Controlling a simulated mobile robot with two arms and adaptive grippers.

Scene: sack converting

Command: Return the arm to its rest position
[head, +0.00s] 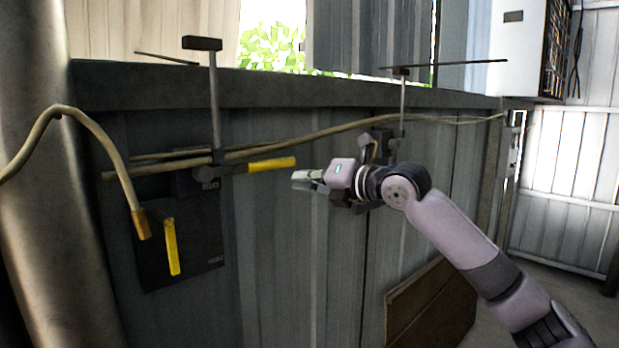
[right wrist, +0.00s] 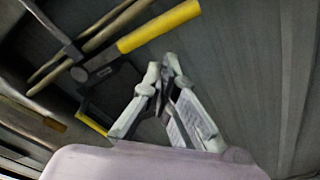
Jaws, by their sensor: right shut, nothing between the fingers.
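My right arm (head: 455,235) reaches in from the lower right in the head view. Its gripper (head: 297,181) points left, in front of the grey ribbed metal wall. The fingers are shut and empty. In the right wrist view the gripper's fingertips (right wrist: 164,68) meet, with nothing between them. They show just below the yellow lever handle (right wrist: 160,27); that handle also shows in the head view (head: 272,165), to the upper left of the gripper, with a small gap between them. My left gripper is not in view.
A second yellow handle (head: 171,246) hangs on a dark box (head: 203,258) at the left. A tan hose (head: 85,120) and pipes run along the wall (head: 285,245). A brown panel (head: 435,310) leans low by the wall. Floor at the right is open.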

